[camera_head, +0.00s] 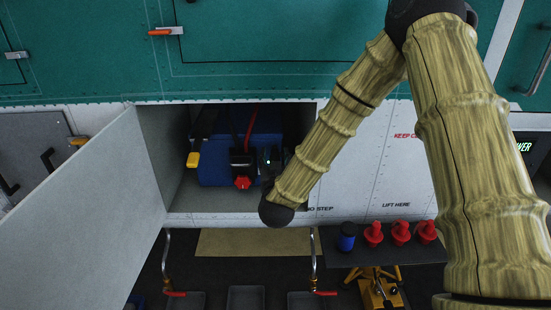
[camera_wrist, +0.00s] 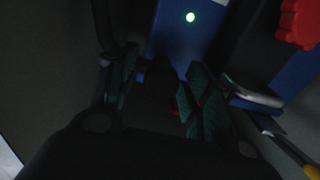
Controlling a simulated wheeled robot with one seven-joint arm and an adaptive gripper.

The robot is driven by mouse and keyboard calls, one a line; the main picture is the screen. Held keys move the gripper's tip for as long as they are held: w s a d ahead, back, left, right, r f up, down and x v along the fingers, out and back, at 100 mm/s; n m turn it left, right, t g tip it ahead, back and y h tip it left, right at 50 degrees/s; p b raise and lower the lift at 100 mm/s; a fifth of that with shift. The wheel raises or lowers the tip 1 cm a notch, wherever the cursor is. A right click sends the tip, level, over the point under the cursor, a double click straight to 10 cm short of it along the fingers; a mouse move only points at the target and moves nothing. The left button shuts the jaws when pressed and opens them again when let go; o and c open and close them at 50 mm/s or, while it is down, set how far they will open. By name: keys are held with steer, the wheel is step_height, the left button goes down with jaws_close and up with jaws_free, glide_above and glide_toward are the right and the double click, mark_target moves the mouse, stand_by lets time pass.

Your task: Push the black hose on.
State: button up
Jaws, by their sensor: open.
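A blue unit (camera_head: 215,171) sits in an open compartment, with a black block and a red knob (camera_head: 242,183) on its front. It also shows as a blue face with a lit green light in the wrist view (camera_wrist: 183,40). My gripper (camera_head: 273,158) is inside the compartment at the unit's right front, partly hidden by my wrist. In the wrist view my gripper (camera_wrist: 160,78) has its green-padded fingers apart. A dark, rounded shape (camera_wrist: 162,85) lies between them against the blue face; it may be the black hose, but it is too dark to tell. Whether the fingers touch it is unclear.
The open grey door (camera_head: 85,205) stands at the left. A yellow part (camera_head: 193,160) is beside the unit, and a red cable (camera_head: 250,125) runs above. Below right, a dark shelf (camera_head: 335,260) holds a blue can (camera_head: 347,238) and several red pieces (camera_head: 400,233).

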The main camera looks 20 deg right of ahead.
mark_target(275, 150)
steer(key=shift+c, duration=0.2)
jaws_close()
steer(key=shift+x, duration=1.4)
steer(key=shift+r, duration=0.15)
steer(key=shift+c, duration=1.3)
jaws_free()
steer(key=o, duration=0.3)
steer(key=shift+w, duration=0.1)
